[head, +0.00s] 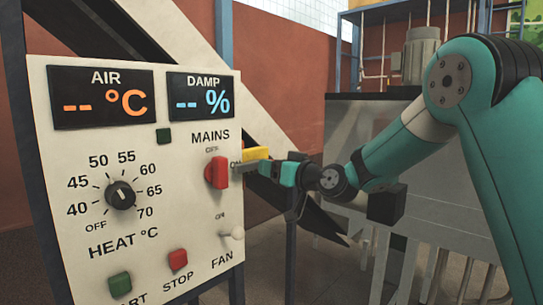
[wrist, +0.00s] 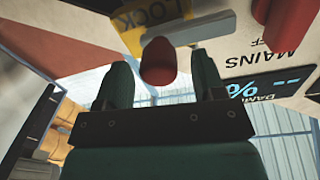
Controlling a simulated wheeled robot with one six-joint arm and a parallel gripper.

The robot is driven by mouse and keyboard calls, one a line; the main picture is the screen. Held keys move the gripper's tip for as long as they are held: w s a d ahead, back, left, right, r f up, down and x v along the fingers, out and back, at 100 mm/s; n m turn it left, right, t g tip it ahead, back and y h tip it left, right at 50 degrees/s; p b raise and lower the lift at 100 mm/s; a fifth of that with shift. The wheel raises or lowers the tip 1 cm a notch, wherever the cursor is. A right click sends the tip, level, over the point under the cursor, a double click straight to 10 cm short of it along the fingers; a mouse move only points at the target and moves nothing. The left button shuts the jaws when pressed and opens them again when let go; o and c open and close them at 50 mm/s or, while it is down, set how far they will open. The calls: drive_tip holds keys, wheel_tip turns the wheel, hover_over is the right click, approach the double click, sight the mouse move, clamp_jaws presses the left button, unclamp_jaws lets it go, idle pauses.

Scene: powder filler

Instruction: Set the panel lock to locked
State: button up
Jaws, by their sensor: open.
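The panel lock shows in the wrist view as a red rounded knob (wrist: 158,62) with a grey bar (wrist: 190,32) beside it, near a yellow LOCK label (wrist: 160,20). In the head view the yellow label (head: 256,153) shows at the panel's right edge, with the grey bar just below it. My gripper (head: 285,172) is at that edge. In the wrist view my gripper (wrist: 160,70) is open, with the red knob between its fingertips and gaps on both sides. The knob's depth between the fingers is hard to tell. The knob is hidden in the head view.
The white control panel (head: 140,225) carries a red MAINS switch (head: 217,172) close left of my gripper. A FAN toggle (head: 236,233), HEAT dial (head: 121,195), red STOP button (head: 178,259) and green START button (head: 120,284) are also on it. A grey machine (head: 375,125) stands behind my arm.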

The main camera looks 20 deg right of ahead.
sight(253, 166)
drive_tip(key=shift+x, duration=1)
drive_tip(key=shift+c, duration=0.2)
clamp_jaws()
drive_tip(key=shift+s+a+b, duration=0.25)
drive_tip(key=shift+s+a, duration=0.15)
drive_tip(key=shift+a, duration=0.3)
drive_tip(key=shift+s+a+b, duration=0.2)
drive_tip(key=shift+s+a, duration=0.2)
drive_tip(key=shift+a, duration=0.35)
drive_tip(key=shift+o, duration=0.2)
unclamp_jaws()
drive_tip(key=shift+a, duration=0.15)
drive_tip(key=shift+s, duration=0.1)
